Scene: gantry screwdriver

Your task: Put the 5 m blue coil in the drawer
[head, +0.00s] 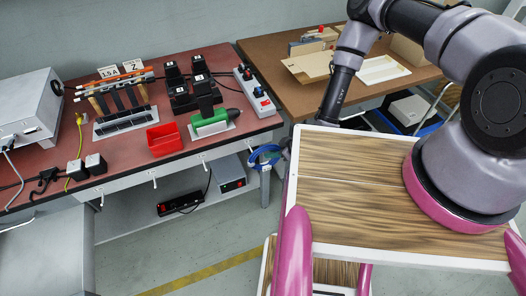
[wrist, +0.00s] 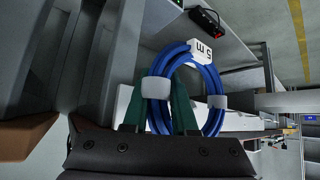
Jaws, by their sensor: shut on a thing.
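The blue coil (head: 263,156) is at the right front corner of the red-brown bench in the head view. In the wrist view the coil (wrist: 205,85) fills the middle, with white bands and a white tag reading 5 m. My gripper (wrist: 172,108) is shut on the coil, its dark green fingers at the banded left side. In the head view my gripper is mostly hidden behind my wooden panel. Whether the coil still touches a bench hook cannot be told. No open drawer can be made out; a grey cabinet (head: 42,245) stands at lower left.
A black power strip (head: 180,203) lies on the lower shelf. A brown table (head: 290,92) adjoins at right. Floor is clear in front.

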